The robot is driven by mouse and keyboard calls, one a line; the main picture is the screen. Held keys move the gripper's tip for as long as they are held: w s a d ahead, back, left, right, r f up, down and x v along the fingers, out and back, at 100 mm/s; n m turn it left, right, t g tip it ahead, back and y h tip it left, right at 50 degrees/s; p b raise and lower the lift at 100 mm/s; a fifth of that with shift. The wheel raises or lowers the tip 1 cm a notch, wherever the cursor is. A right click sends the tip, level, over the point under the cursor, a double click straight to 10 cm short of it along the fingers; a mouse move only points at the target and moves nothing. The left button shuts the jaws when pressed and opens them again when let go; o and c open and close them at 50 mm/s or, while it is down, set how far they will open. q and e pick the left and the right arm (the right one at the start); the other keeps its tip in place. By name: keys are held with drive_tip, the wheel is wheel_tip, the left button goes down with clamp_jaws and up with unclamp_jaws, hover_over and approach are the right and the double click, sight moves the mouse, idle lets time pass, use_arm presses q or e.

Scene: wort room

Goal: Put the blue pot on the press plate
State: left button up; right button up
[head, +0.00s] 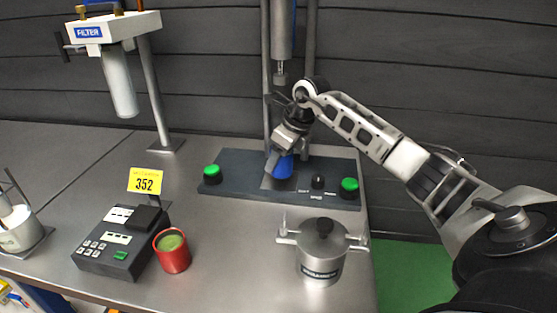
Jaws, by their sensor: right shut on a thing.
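The blue pot (284,166) is at the press, largely covered by my right gripper, which reaches down from above. My right gripper (279,160) is shut on it. The press plate (267,182) is the dark base between two green buttons, with the pot over its middle. I cannot tell whether the pot's bottom touches the plate. My left gripper is not in view.
The press column and ram (281,40) stand right behind my gripper. A lidded steel pot (322,255) stands in front of the plate. A red cup (172,252) and a keypad device (122,242) are at the left. A filter unit (117,75) stands behind them.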

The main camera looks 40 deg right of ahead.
drive_tip(key=shift+f, duration=1)
drive_tip(key=shift+f, duration=0.15)
drive_tip(key=o, duration=1.1)
drive_tip(key=shift+c, duration=0.2)
